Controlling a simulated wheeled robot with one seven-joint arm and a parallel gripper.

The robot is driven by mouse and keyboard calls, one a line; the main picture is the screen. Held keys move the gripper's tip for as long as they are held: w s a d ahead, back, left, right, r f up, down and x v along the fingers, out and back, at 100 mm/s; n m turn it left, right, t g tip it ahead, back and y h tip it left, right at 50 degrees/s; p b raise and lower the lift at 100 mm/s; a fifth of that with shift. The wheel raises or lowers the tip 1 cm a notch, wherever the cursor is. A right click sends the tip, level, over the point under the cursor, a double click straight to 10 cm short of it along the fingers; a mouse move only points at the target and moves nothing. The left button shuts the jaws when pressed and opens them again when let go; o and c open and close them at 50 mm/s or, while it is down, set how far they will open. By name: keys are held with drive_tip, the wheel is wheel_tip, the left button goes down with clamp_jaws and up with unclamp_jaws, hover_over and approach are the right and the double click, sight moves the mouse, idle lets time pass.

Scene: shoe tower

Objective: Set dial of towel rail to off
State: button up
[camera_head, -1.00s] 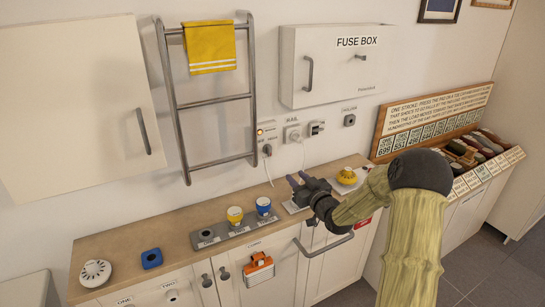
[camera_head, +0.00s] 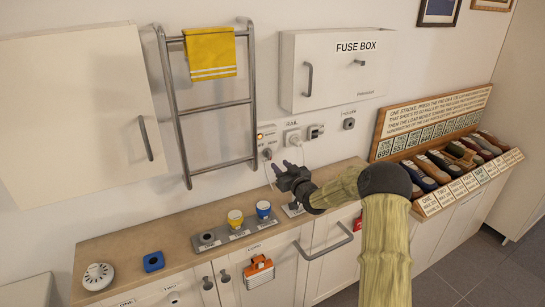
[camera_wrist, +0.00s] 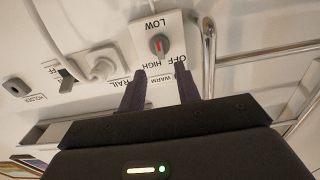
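The towel rail (camera_head: 217,104) is a metal ladder on the wall with a yellow towel over its top. Its metal tubes show at the right of the wrist view (camera_wrist: 209,60). In that upside-down view a grey dial (camera_wrist: 158,45) with a red strip sits on a white plate lettered LOW, HIGH, OFF and WARM. The strip lies roughly along the LOW–HIGH line; I cannot tell which end points. My gripper (camera_wrist: 160,78) is open and empty, its dark fingers apart just short of the dial, not around it. In the head view my gripper (camera_head: 284,168) is below the wall fittings.
A socket with a plug and cord (camera_head: 293,137) and a switch (camera_head: 315,131) are beside the dial. The fuse box (camera_head: 335,70) hangs above. The counter (camera_head: 185,222) below holds yellow and blue knobs. A shoe rack (camera_head: 440,165) stands right.

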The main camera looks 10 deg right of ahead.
sight(271, 155)
drive_tip(key=shift+p+x, duration=0.65)
drive_tip(key=shift+x, duration=2.9)
drive_tip(key=shift+f, duration=0.1)
clamp_jaws()
